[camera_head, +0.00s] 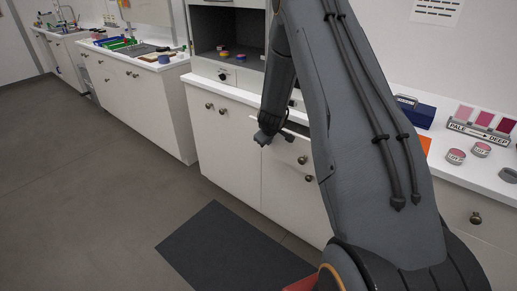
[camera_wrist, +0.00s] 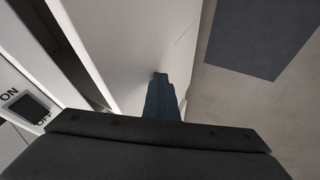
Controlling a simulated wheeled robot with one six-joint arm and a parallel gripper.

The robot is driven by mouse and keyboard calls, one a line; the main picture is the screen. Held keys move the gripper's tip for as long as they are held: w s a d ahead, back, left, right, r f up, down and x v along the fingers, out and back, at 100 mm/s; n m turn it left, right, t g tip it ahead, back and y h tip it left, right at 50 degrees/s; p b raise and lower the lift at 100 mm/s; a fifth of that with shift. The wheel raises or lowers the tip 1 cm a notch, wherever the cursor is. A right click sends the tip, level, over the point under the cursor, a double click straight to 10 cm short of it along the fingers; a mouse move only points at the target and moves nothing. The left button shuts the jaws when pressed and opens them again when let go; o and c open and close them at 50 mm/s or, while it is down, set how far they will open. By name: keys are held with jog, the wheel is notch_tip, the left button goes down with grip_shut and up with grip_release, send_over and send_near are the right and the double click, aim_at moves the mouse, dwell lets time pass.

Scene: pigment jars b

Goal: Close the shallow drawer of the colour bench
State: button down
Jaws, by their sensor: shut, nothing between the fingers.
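The shallow drawer (camera_head: 287,147) is the top drawer of the white bench, partly hidden behind my arm in the head view. Its white front stands out a little from the bench, with a dark gap along its top. A dark knob (camera_head: 302,160) shows on the front. My gripper (camera_head: 262,139) is shut and empty, at the left end of this front. In the wrist view my closed fingers (camera_wrist: 160,80) lie against a white panel (camera_wrist: 135,40), which seems to be the drawer front, with a dark opening to its left. I cannot tell if they touch it.
The bench top at right holds a blue box (camera_head: 418,112), pink jars (camera_head: 456,156) and a swatch stand (camera_head: 480,128). A white cabinet door (camera_head: 225,140) is left of the drawer. A dark mat (camera_head: 225,250) lies on the open floor. An on/off switch (camera_wrist: 25,106) shows in the wrist view.

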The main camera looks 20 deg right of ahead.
jog(key=d, duration=0.1)
jog(key=w+d, duration=0.1)
jog(key=d, duration=0.1)
jog(key=w+d, duration=0.1)
jog(key=d, duration=0.1)
jog(key=shift+w, duration=0.25)
jog(key=shift+a, duration=0.2)
